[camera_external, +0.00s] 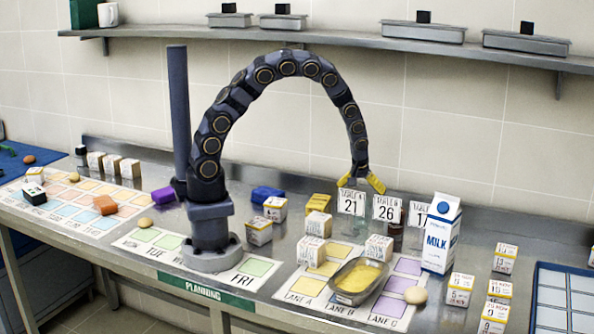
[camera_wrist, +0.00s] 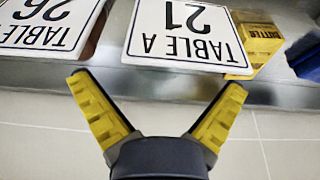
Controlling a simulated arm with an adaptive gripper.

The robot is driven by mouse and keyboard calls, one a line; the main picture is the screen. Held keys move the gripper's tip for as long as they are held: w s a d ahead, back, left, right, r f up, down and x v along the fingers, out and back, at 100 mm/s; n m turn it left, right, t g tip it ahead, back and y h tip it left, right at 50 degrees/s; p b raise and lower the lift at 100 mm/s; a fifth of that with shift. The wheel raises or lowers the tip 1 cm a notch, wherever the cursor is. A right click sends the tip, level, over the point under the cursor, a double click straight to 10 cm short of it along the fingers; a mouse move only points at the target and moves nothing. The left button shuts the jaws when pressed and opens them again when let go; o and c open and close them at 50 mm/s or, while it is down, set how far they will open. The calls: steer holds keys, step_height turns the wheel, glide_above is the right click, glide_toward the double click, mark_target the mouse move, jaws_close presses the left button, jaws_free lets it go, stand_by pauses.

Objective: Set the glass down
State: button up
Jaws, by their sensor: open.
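My gripper (camera_external: 361,183) is open, with its yellow fingers spread just above and behind the number signs. In the wrist view my gripper (camera_wrist: 157,86) has nothing between its fingers. A pale, see-through shape (camera_external: 350,225), which may be the glass, shows at the counter below the TABLE A 21 sign (camera_external: 351,202); its outline is unclear. That sign also shows upside down in the wrist view (camera_wrist: 186,30). No glass can be made out clearly in the wrist view.
The 26 sign (camera_external: 387,207) and a third sign (camera_external: 419,213) stand close to the right. The milk carton (camera_external: 440,238) is further right. A metal tray with yellow contents (camera_external: 358,280) lies in front. Several small boxes crowd the counter. A wall shelf (camera_external: 330,42) runs above.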

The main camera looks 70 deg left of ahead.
steer(key=v, duration=0.6)
steer(key=shift+s+r, duration=0.1)
steer(key=shift+r, duration=0.05)
steer(key=s+a+r+m+g, duration=0.2)
steer(key=s+r+m, duration=0.1)
steer(key=s+r, duration=0.9)
steer(key=s+d+r+m+g+h, duration=0.1)
steer(key=s+m, duration=0.2)
steer(key=s, duration=0.7)
steer(key=s+d+r+m+g+h, duration=0.1)
steer(key=s+m, duration=0.2)
steer(key=s, duration=0.6)
steer(key=shift+s+d, duration=0.3)
steer(key=shift+s, duration=0.1)
